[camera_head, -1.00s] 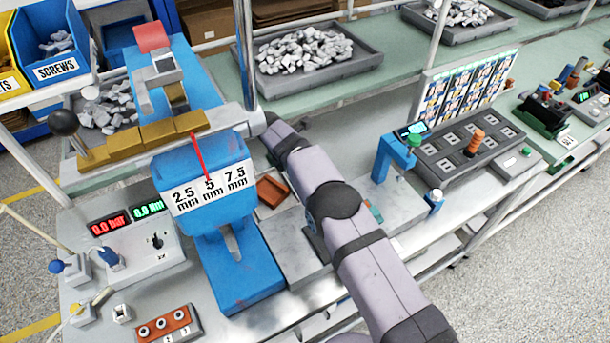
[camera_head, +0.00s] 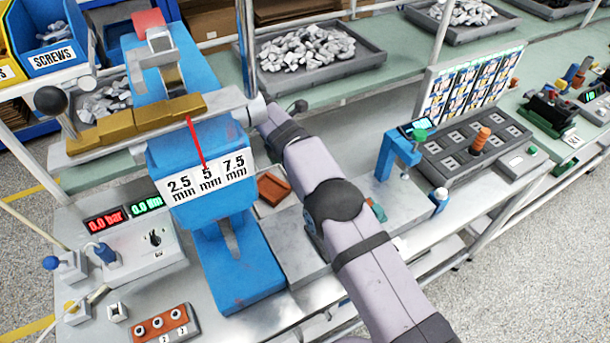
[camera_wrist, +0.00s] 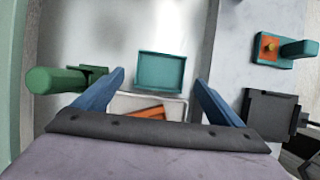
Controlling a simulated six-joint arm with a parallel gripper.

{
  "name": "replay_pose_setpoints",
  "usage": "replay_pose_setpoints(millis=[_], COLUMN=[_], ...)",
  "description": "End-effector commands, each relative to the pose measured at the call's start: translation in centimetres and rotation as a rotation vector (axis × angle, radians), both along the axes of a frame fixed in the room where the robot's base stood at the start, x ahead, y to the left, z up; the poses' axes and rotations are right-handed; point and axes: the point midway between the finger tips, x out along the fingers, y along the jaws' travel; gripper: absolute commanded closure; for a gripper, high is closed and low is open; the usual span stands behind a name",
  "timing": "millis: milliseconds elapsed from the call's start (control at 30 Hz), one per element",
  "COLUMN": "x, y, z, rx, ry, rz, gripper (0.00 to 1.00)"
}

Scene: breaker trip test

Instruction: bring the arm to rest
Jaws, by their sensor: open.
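My gripper (camera_wrist: 160,95) shows in the wrist view as two blue fingers spread well apart, with nothing between them. It points down over a bench with a teal tray (camera_wrist: 161,72) and a pale tray (camera_wrist: 125,103) holding an orange-brown piece (camera_wrist: 150,113); these lie beyond or below the fingers. In the head view my arm reaches in from the lower right toward the blue test stand, and the fingers are hidden there.
The blue stand (camera_head: 245,265) with its 2.5/5/7.5 mm scale (camera_head: 208,181) stands close left of my arm. A brass-coloured lever bar (camera_head: 135,122) crosses it. A blue post fixture (camera_head: 392,160) and grey socket panel (camera_head: 460,155) stand right. A green cylinder (camera_wrist: 55,80) is left in the wrist view.

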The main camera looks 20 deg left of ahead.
Motion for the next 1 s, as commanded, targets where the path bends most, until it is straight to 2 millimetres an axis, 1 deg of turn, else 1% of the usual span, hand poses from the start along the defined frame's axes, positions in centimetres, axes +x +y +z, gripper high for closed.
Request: replay_pose_setpoints(millis=[100,200,500,633,767,867,1000], x=[-0.3,-0.5,-0.6,-0.4,-0.1,0.1,-0.4], y=[0.4,0.6,0.6,-0.1,-1.8,-3.9,-7.6], z=[1.2,1.9,2.2,2.7,3.4,4.3,5.6], rx=[0.001,0.001,-0.001,0.018,0.068,0.129,0.234], ry=[-0.001,-0.001,0.001,0.005,0.018,0.035,0.060], rz=[0.000,0.000,0.000,-0.035,-0.130,-0.255,-0.482], gripper=[0.10,0.10,0.10,0.10,0.10,0.10,0.10])
